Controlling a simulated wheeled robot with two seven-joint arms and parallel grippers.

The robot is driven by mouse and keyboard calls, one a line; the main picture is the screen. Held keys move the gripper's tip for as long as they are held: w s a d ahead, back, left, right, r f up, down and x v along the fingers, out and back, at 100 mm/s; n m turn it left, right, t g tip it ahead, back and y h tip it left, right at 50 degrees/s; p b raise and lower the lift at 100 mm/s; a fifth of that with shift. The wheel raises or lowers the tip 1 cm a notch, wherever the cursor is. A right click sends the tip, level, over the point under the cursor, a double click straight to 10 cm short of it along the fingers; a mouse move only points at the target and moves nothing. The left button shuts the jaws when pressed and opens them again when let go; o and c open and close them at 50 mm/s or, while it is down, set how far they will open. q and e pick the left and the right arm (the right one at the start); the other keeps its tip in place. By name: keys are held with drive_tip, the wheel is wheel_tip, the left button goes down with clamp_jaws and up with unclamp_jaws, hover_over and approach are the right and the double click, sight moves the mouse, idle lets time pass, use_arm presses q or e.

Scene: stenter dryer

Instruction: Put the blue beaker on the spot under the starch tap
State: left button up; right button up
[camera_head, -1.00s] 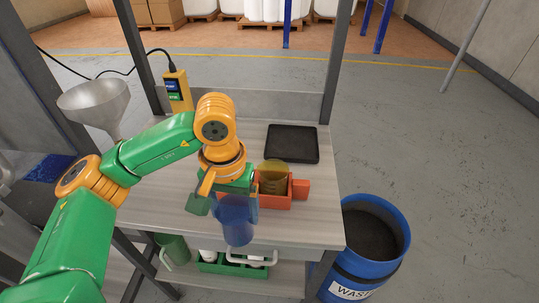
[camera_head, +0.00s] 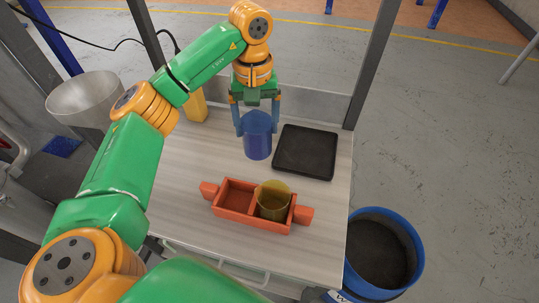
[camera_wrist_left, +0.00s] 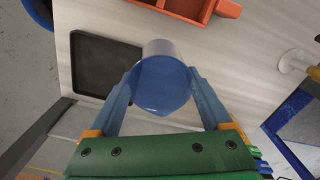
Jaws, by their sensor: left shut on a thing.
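The blue beaker (camera_head: 258,140) is upright between the fingers of my left gripper (camera_head: 258,121), over the back part of the pale table, just left of a black tray. I cannot tell whether its base touches the table. In the left wrist view my left gripper (camera_wrist_left: 163,82) is shut on the beaker (camera_wrist_left: 161,83), one finger on each side. A grey funnel (camera_head: 86,100) stands at the left of the table; I cannot tell whether it belongs to the starch tap. I cannot make out the tap or the spot under it. My right gripper is out of view.
An orange-red two-part holder (camera_head: 236,196) has a yellow beaker (camera_head: 273,200) in its right compartment; its left one is empty. The black tray (camera_head: 305,152) is empty. A blue waste bin (camera_head: 412,245) stands right of the table (camera_head: 180,190). Grey posts rise at the back.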

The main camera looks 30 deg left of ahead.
sight(255, 155)
use_arm(q)
drive_tip(key=f, duration=0.3)
drive_tip(key=s+f+p, duration=0.1)
drive_tip(key=f, duration=0.2)
drive_tip(key=f+p, duration=0.1)
drive_tip(key=f, duration=0.2)
drive_tip(key=shift+s, duration=0.25)
drive_tip(key=shift+w+f, duration=0.2)
drive_tip(key=shift+w, duration=0.05)
drive_tip(key=shift+f, duration=0.1)
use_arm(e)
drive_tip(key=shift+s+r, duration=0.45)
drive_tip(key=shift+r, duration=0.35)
use_arm(q)
drive_tip(key=o, duration=1.2)
drive_tip(key=shift+s, duration=0.15)
drive_tip(key=shift+c, duration=0.2)
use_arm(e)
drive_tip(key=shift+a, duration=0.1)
